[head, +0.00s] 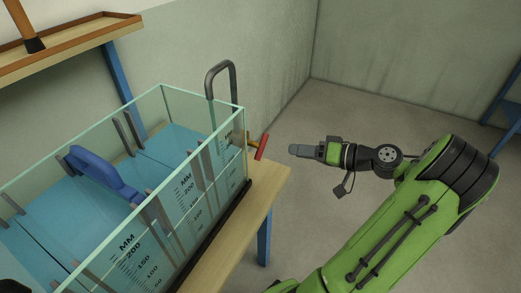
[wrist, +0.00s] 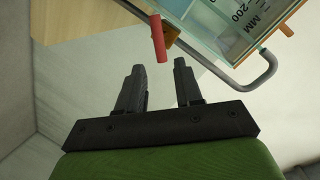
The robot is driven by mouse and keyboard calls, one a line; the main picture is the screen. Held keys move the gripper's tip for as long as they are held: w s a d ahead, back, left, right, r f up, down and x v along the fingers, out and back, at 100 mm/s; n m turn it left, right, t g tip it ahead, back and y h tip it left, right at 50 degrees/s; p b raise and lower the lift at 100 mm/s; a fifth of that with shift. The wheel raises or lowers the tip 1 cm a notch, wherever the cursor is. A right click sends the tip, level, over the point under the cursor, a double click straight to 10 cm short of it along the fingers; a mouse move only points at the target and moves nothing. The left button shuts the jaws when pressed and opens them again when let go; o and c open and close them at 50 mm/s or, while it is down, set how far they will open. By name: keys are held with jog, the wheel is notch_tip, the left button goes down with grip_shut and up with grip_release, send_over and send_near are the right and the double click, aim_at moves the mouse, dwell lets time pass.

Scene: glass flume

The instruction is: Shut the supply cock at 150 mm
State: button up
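The supply cock has a red lever (head: 261,147) on a brass body at the right end of the glass flume (head: 243,112). The lever also shows in the wrist view (wrist: 158,40), beyond my fingertips. My gripper (head: 293,150) is to the right of the lever, apart from it. In the wrist view my gripper (wrist: 159,68) has its two fingers spread, with nothing between them. Blue water stands in the flume behind black MM scales (head: 186,186); I cannot read its level exactly.
A grey bent pipe (head: 209,82) rises over the flume's far right corner. A blue gate-like piece (head: 102,174) sits across the flume. The wooden bench (head: 262,192) ends just below the cock. A wooden shelf (head: 70,52) is at upper left. Floor to the right is clear.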

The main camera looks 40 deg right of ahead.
aim_at(264, 147)
jog(key=b+x, duration=0.3)
jog(key=x, duration=0.9)
jog(key=shift+w+a+f, duration=0.2)
jog(key=shift+w, duration=0.1)
grip_shut()
